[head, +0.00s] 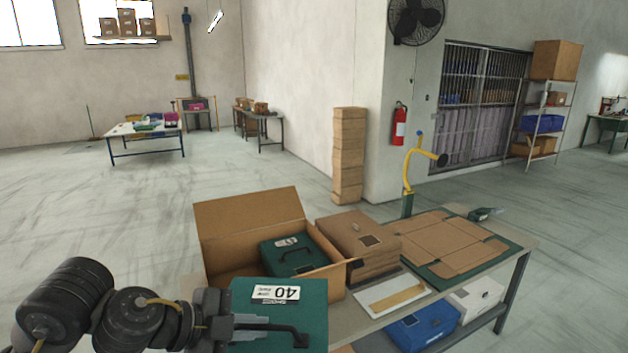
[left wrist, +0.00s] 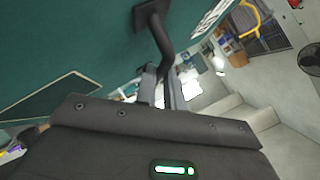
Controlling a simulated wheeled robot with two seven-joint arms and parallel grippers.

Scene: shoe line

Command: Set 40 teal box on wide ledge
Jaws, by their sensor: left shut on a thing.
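The teal box with a white 40 label (head: 262,308) is at the bottom of the head view, in front of the open carton. My left gripper (head: 268,325) is shut on its black handle. In the left wrist view the teal side of the box (left wrist: 60,50) fills the upper left, with the handle (left wrist: 158,38) running down to the fingers (left wrist: 163,88). The underside of the box is hidden, so I cannot tell whether it touches the table. I cannot tell which surface is the wide ledge. My right gripper is not in view.
An open carton (head: 235,217) holding another teal box (head: 287,248) stands on the workbench (head: 520,262). Beside it are a closed brown box (head: 355,236), a white tray (head: 378,302) and flat cardboard (head: 450,243). A blue box (head: 425,325) and a white box (head: 478,296) sit below.

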